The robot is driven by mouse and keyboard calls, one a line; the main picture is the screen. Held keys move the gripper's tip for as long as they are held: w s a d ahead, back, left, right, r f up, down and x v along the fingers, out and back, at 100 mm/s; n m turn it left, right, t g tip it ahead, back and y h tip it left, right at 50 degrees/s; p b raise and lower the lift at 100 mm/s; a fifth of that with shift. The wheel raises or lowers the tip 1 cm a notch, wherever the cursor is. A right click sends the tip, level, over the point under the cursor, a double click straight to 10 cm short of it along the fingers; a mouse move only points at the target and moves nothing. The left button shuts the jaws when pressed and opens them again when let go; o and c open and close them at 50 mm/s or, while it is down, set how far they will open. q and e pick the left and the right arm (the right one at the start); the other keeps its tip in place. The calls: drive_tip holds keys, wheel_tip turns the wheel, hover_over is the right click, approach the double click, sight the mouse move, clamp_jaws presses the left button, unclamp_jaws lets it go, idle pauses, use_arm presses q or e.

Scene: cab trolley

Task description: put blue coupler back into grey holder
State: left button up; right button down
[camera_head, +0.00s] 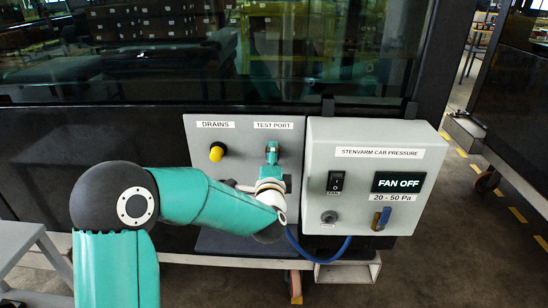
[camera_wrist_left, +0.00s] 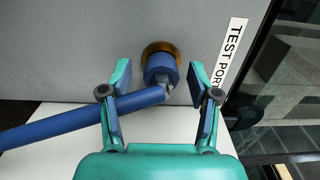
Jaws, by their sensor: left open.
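The blue coupler (camera_wrist_left: 160,68) sits on a brass port in the grey panel, beside the TEST PORT label, in the left wrist view. A blue hose (camera_wrist_left: 85,115) runs from it to the lower left. My left gripper (camera_wrist_left: 158,84) is open, with one finger on each side of the coupler's near end; I cannot tell whether either touches it. In the head view my left gripper (camera_head: 272,153) is in front of the test port and hides the coupler. I cannot clearly make out the grey holder. My right gripper is not in view.
The grey control box (camera_head: 430,150) with a FAN OFF display (camera_head: 398,182) juts out right of the arm. A yellow knob (camera_head: 216,152) is under the DRAINS label. The blue hose loops below the box.

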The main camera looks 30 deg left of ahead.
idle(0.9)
use_arm(q)
drive_tip(key=shift+r, duration=0.1)
clamp_jaws()
drive_tip(key=shift+v, duration=3)
